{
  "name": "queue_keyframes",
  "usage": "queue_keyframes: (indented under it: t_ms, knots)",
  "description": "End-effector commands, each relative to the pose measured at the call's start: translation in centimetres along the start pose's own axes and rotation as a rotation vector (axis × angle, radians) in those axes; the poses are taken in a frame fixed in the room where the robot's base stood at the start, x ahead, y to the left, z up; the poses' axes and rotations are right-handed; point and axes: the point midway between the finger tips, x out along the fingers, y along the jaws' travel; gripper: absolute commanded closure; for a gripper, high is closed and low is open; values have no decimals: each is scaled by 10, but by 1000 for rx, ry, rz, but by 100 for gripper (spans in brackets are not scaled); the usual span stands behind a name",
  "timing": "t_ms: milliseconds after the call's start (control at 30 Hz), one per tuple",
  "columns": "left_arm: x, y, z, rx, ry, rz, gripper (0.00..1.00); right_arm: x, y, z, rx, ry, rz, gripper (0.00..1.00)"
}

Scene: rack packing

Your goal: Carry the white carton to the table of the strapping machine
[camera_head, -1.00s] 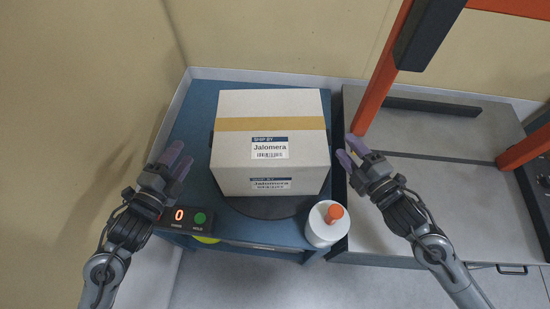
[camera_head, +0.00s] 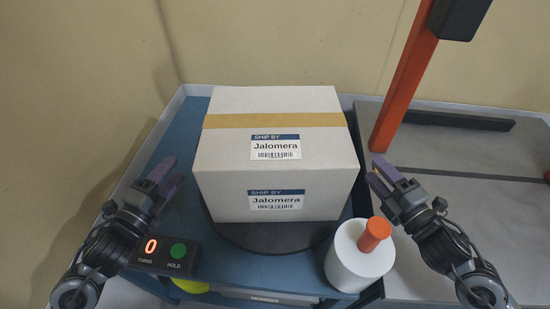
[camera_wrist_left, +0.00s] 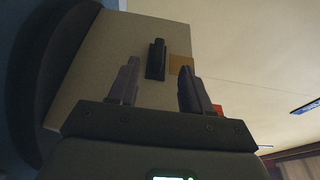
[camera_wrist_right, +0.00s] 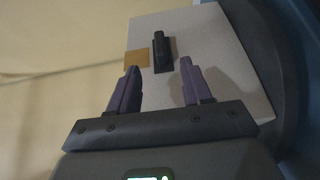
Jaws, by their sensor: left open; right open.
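The white carton (camera_head: 230,160), with tan tape and "Jalomera" labels, sits upright on a dark round turntable (camera_head: 262,236) on a blue table. My left gripper (camera_head: 166,180) is open and empty beside the carton's left side, apart from it. My right gripper (camera_head: 386,175) is open and empty close by its right side. In the left wrist view the carton's side (camera_wrist_left: 100,70) carries a black handle-like piece (camera_wrist_left: 156,60) beyond the fingers. The right wrist view shows a similar black piece (camera_wrist_right: 162,52). The strapping machine's grey table (camera_head: 450,150) lies to the right.
An orange post (camera_head: 403,80) of the machine rises behind the right gripper. A white cylinder with an orange knob (camera_head: 358,262) stands at the blue table's front right corner. A counter box reading 0 (camera_head: 165,253) is at front left. A wall is behind.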

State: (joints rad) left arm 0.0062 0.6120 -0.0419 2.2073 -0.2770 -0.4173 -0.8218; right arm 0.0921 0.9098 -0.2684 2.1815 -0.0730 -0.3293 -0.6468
Motion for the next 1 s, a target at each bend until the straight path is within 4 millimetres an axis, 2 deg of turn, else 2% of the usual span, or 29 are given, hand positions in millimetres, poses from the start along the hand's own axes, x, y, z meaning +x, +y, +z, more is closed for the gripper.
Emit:
queue_keyframes:
  t_ms: [300,467,667,1000]
  knots:
    - [1,-1,0,-1,0,0,51,1,1,0,1,0,1,51]
    - [8,-1,0,-2,0,-1,51,8,1,0,3,-2,2,51]
    - [30,-2,0,-2,0,-3,51,31,2,0,2,-1,4,51]
    - [82,-1,0,-2,0,-1,51,83,2,0,3,-1,2,51]
